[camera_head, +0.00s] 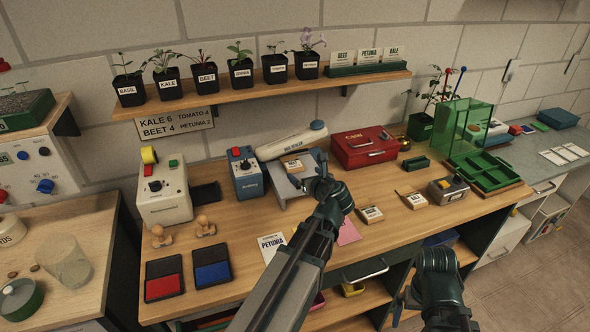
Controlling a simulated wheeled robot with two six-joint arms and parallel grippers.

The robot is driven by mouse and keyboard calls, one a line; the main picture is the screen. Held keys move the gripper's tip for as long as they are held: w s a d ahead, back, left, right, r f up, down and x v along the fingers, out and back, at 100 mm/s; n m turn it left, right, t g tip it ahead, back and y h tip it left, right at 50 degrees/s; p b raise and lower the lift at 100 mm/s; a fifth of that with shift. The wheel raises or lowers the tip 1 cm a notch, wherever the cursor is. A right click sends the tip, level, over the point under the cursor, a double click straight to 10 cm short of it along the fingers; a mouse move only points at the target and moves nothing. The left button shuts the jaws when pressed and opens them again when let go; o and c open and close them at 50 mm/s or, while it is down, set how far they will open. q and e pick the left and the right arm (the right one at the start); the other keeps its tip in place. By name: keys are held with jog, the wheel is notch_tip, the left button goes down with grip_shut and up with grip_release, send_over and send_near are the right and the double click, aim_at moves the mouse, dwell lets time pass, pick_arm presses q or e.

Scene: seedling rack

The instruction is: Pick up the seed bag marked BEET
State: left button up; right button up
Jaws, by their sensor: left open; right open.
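Several small tan seed bags with white labels are in view, their lettering too small to read for certain. One bag (292,164) lies on the grey plate of the bag sealer (292,182). Another bag (370,215) and a third bag (414,200) lie on the wooden bench to the right. I cannot tell which is marked BEET. My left gripper (322,167) is open, just right of the bag on the sealer; I cannot tell if it touches it. My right gripper (403,302) is open and low, in front of the bench's front edge, its fingers partly hidden.
A shelf (240,88) holds potted seedlings and a green card rack (368,69). A red tin (365,147), a blue machine (245,172) and a cream machine (165,193) stand on the bench. A green tray (490,172), a PETUNIA card (271,246) and ink pads (163,279) lie around.

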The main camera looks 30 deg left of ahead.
aim_at(293, 163)
pick_arm(q)
jog(key=shift+b+x, duration=1.45)
jog(key=shift+x, duration=3.45)
jog(key=shift+a+r, duration=0.1)
jog(key=shift+r, duration=0.1)
jog(key=shift+c, duration=0.6)
jog(key=c, duration=1.3)
jog(key=shift+o, duration=0.2)
jog(key=shift+r+p, duration=0.2)
jog(key=shift+p, duration=0.1)
